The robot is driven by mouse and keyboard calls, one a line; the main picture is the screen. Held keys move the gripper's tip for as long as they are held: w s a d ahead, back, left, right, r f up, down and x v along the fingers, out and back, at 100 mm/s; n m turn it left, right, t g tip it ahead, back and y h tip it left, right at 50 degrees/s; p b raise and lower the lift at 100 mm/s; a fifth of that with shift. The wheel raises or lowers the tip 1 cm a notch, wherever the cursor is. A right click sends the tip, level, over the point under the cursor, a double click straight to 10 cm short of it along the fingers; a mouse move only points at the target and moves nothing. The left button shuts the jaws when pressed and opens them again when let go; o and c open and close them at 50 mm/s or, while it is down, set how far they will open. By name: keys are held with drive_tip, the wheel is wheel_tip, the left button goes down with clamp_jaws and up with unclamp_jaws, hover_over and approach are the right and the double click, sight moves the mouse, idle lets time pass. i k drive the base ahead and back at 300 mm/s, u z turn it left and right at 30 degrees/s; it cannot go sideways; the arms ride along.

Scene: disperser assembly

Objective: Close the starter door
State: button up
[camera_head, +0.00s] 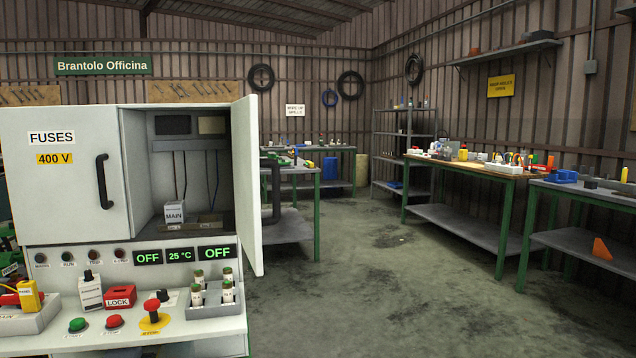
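A white cabinet stands at the left in the head view. Its right compartment (200,180) is open and shows a block marked MAIN (174,213), dark modules and wires. The white door (246,185) of this compartment is hinged on the right side and stands wide open, almost edge-on to me. A dark handle (272,190) sticks out to the right from its outer face. No label on this door can be read from here. The left door (65,180), marked FUSES 400 V, is shut and has a black handle (103,181). My gripper is not in view.
Below the doors, a panel has displays (181,255) reading OFF, 25 °C and OFF. The ledge in front holds buttons, a red LOCK block (120,298) and a tube rack (216,309). The floor (390,270) right of the cabinet is clear; workbenches (465,168) stand beyond.

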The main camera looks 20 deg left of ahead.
sight(246, 162)
drive_tip(key=u, duration=0.3)
drive_tip(key=i, duration=1.25)
drive_tip(key=u, duration=1.4)
drive_tip(key=i, duration=0.6)
drive_tip(key=u, duration=0.85)
drive_tip(key=k, duration=0.25)
drive_tip(key=u, duration=0.45)
